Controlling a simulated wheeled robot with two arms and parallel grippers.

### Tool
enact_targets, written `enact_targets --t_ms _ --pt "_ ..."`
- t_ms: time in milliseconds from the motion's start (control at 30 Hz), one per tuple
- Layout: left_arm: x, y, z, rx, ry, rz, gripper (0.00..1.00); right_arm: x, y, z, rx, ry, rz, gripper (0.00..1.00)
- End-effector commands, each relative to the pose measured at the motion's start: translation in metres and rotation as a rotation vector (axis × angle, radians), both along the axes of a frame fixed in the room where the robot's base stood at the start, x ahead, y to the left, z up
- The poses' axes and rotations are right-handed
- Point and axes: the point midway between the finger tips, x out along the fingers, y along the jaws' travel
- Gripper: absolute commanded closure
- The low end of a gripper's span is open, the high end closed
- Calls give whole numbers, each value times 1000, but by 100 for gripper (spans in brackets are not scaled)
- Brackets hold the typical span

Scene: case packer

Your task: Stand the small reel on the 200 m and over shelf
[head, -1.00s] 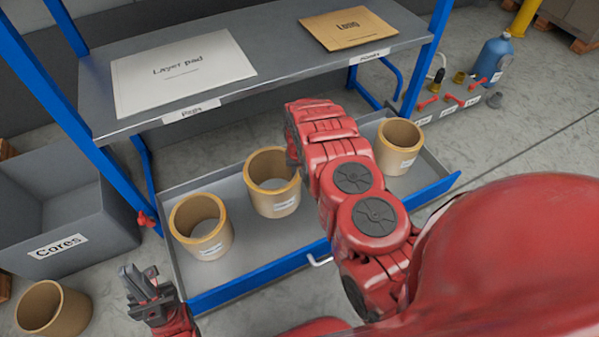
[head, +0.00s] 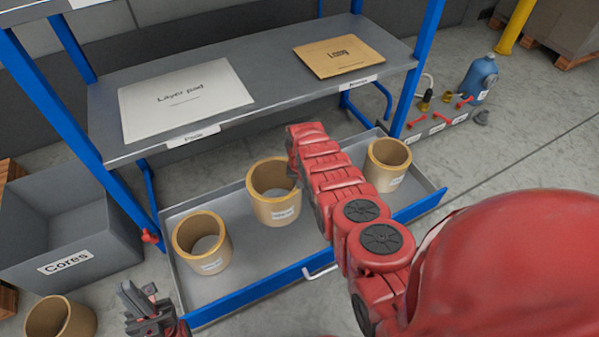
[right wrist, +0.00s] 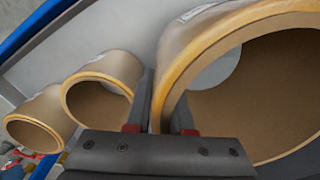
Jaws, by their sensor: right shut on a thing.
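Tan, reel-like hollow cylinders with white labels stand in a grey drawer (head: 237,265): a left one (head: 203,252), a middle one (head: 273,209) and a right one (head: 397,170). In the right wrist view, my right gripper (right wrist: 160,112) is shut on the wall of the nearest cylinder (right wrist: 195,55), apparently the middle one. Two more show to its left; one seems hidden behind my right arm in the head view. My arm hides the right gripper there. My left gripper (head: 140,298) is open and empty at lower left. Which one is the small reel I cannot tell.
The grey shelf (head: 265,90) above carries a white "Layer pad" sheet (head: 182,98) and a brown envelope (head: 340,57); its edge labels are hard to read. A grey "Cores" bin (head: 60,225) and another cylinder (head: 60,318) are at left. A blue bottle (head: 481,76) stands at right.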

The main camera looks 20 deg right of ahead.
Motion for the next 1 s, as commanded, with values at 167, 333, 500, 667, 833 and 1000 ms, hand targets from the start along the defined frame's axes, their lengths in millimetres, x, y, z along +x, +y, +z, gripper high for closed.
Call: enact_targets --t_ms 167,333,500,667,833,1000 --pt "0 0 6 -1 0 0 100 1 -1 7 -2 -3 -5 100" --pt "0 0 10 -1 1 0 100 0 -4 10 -2 -4 -14 100" --pt "0 0 15 -2 1 0 100 1 -2 16 -1 -5 -21 100" --pt "0 0 17 -2 2 -1 100 0 -4 16 -1 -5 -26 100" --pt "0 0 19 -2 2 -1 100 0 -4 18 0 -4 -29 100" --pt "0 0 21 -3 2 0 100 -1 -4 20 -1 -5 -31 100"
